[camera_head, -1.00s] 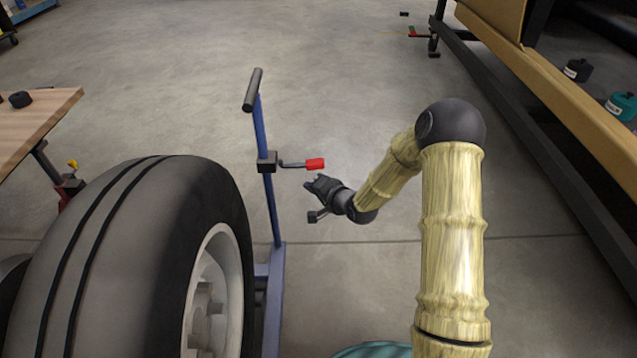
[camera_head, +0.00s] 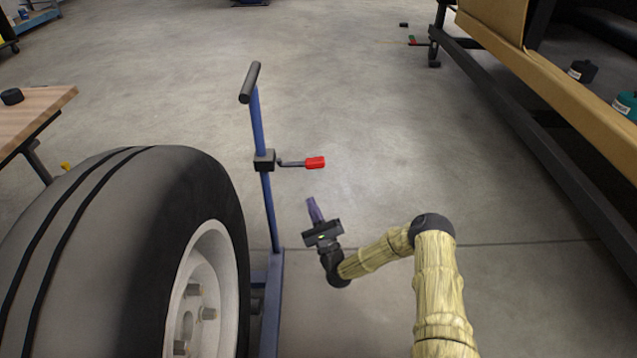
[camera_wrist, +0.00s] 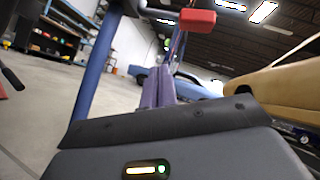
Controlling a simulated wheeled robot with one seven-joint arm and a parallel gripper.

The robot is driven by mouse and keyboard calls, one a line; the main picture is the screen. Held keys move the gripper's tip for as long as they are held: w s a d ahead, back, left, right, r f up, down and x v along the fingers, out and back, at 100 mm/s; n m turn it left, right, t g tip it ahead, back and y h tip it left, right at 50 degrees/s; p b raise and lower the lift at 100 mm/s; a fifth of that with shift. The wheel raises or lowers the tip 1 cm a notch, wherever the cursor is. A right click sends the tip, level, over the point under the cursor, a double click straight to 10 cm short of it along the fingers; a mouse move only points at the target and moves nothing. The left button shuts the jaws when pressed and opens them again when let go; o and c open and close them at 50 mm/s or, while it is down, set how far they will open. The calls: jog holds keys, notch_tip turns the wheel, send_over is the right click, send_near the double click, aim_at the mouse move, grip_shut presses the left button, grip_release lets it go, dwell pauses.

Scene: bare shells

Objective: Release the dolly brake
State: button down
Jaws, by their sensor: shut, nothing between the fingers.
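The dolly (camera_head: 270,222) is a blue upright post with a black handle on top, beside a large tyre (camera_head: 120,250). A brake lever with a red grip (camera_head: 315,163) sticks out to the right from a black block on the post. In the wrist view the red grip (camera_wrist: 197,20) shows at the top, above the fingers. My gripper (camera_head: 314,208) is below the red grip in the head view, apart from it, with its fingers together and pointing up towards the lever. In the wrist view the purple-grey fingers (camera_wrist: 158,88) are closed with nothing between them.
A wooden bench (camera_head: 35,115) stands at the left. A long frame with a tan panel (camera_head: 560,85) runs along the right. Open concrete floor lies between the dolly and this frame.

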jog(key=d+f+m+t+h, duration=0.1)
jog(key=m+h, duration=0.1)
jog(key=s+d+f+m+t+h, duration=0.1)
jog(key=m+h, duration=0.1)
jog(key=m, duration=0.1)
jog(key=s+d+f+m+t+h+b, duration=0.1)
jog(key=d+m+t, duration=0.1)
jog(key=shift+s+f+m+h, duration=0.25)
jog(key=shift+f+m+h, duration=0.05)
jog(key=shift+m+h, duration=0.1)
jog(key=shift+w+a+r, duration=0.1)
jog(key=s+r+b+x, duration=0.2)
jog(key=b+x, duration=0.3)
jog(key=x, duration=0.7)
jog(key=shift+r+b, duration=0.25)
jog(key=shift+b, duration=0.15)
jog(key=shift+a, duration=0.15)
jog(key=shift+w+a+r+y, duration=0.1)
jog(key=shift+r+y, duration=0.05)
jog(key=shift+y, duration=0.15)
